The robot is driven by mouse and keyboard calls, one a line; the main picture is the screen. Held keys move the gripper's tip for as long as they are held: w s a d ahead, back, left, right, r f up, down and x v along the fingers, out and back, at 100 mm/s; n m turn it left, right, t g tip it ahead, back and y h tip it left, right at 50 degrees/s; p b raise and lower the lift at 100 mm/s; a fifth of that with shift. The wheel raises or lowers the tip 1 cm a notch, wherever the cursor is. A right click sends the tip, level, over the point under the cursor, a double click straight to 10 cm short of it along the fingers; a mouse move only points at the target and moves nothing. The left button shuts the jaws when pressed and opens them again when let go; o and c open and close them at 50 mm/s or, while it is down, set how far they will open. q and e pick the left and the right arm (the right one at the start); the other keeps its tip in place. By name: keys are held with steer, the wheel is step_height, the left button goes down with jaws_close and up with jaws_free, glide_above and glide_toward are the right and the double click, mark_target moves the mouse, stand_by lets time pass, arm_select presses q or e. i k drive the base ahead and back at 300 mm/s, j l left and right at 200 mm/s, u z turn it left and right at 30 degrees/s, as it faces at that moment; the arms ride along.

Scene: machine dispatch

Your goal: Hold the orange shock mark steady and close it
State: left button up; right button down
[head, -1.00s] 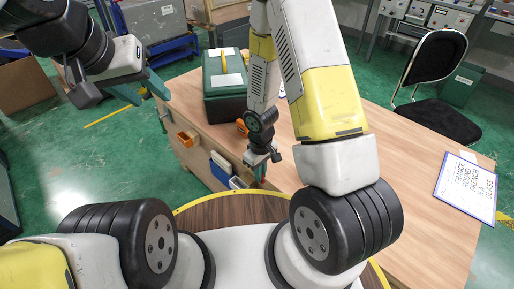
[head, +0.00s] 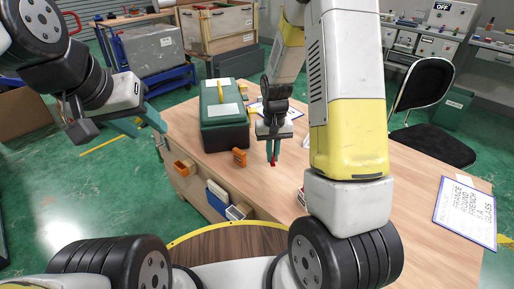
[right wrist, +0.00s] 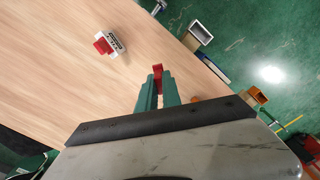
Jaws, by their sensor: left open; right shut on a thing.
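An orange piece (head: 240,157), which looks like the shock mark, stands on the wooden table at the front right corner of the green case (head: 223,120). I cannot tell whether it is open or closed. My right gripper (head: 273,157) points down over the table, to the right of the orange piece and apart from it. It is shut on a small red thing (right wrist: 157,73), which shows between the green fingertips in the right wrist view. My left gripper (head: 142,122) is open and empty, off the table's left edge, left of the green case.
A red and white item (right wrist: 108,43) lies on the table. Blue, white and orange bins (head: 218,195) hang along the table's near left edge. A clipboard (head: 466,212) lies at the right. The table's middle is clear. A black chair (head: 430,105) stands behind.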

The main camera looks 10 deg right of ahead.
mark_target(239, 156)
steer(key=j+z, duration=0.3)
steer(key=j, duration=0.25)
steer(key=j+z, duration=0.25)
steer(key=j, duration=0.35)
steer(key=k+j+z, duration=0.1)
steer(key=j+z, duration=0.2)
steer(key=j, duration=0.2)
steer(key=k+j+z, duration=0.15)
steer(key=j+z, duration=0.15)
steer(key=j, duration=0.25)
steer(key=i+l, duration=0.2)
steer(key=i, duration=0.25)
